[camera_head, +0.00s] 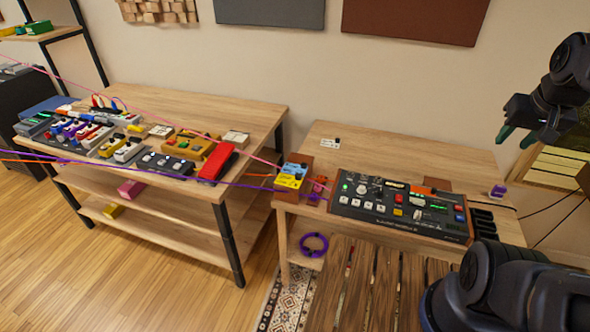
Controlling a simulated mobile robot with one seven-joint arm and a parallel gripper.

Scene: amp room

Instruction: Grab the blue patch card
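I cannot pick out the blue patch card for certain. A small blue piece (294,167) sits with yellow pieces at the left end of the right table, partly among cables. A flat blue item (47,107) lies at the far left of the left table. A small white card or box (330,144) with a dark knob-like top lies at the back of the right table. My gripper (517,138) hangs at the upper right, its dark green fingertips apart and nothing between them, away from all these things.
The right table (405,154) holds a black control panel (402,207) and a small purple item (498,190); its back middle is bare. The left table (190,101) is crowded with pedals and a red pedal (217,162). Pink and purple cables stretch between tables. A slatted wooden surface (375,290) stands in front.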

